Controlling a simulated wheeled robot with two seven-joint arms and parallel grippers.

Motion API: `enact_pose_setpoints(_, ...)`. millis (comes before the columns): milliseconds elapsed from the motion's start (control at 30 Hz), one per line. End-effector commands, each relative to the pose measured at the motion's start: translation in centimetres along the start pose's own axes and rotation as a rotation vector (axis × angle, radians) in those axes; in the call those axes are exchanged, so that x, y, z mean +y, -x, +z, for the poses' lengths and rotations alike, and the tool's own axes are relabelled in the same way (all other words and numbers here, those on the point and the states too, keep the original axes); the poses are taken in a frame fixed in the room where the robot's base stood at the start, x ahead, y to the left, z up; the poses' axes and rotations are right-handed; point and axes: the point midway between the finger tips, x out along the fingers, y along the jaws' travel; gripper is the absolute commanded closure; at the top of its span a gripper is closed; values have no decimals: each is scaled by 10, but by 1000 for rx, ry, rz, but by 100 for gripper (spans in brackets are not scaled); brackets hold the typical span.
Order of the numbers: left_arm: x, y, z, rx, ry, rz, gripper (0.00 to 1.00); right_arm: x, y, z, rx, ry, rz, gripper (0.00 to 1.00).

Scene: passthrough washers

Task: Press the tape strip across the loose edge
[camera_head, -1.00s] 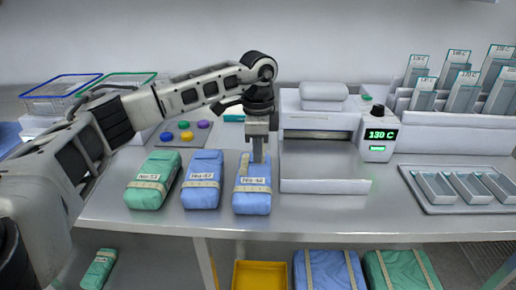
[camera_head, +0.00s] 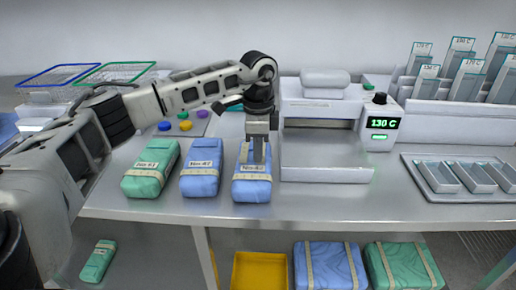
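Three wrapped packs lie in a row on the steel bench: a green one (camera_head: 150,172), a blue one (camera_head: 201,170) and a second blue one (camera_head: 252,189) on the right. Each has a printed label and a pale tape band across its near part. On the right blue pack, a short pale tape strip (camera_head: 243,152) runs lengthwise at its upper left. My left gripper (camera_head: 258,161) points straight down over this pack. Its fingers look together, with tips at or just above the label, partly covering it. Contact cannot be told. My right gripper is not in view.
A sealer with a 130 C display (camera_head: 382,123) stands close right of the pack. A tray of small metal boxes (camera_head: 460,190) is at the right. Wire baskets (camera_head: 115,73) and coloured discs (camera_head: 184,126) are at the back left. A yellow bin (camera_head: 260,270) sits below.

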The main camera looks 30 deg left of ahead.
Motion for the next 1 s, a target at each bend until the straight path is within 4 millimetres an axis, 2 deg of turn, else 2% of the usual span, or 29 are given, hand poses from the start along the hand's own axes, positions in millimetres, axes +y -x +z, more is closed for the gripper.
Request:
enact_pose_setpoints(33,0,0,0,0,0,0,77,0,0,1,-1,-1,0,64)
enact_pose_setpoints(67,0,0,0,0,0,0,71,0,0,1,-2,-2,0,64)
enact_pose_setpoints(333,0,1,0,0,0,0,71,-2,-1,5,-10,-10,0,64)
enact_pose_setpoints(467,-1,9,-1,2,0,-3,71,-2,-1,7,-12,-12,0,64)
enact_pose_setpoints(567,-1,24,-1,3,0,-3,71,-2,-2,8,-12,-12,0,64)
enact_pose_setpoints(1000,0,127,-1,4,-1,-3,71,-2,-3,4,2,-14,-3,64)
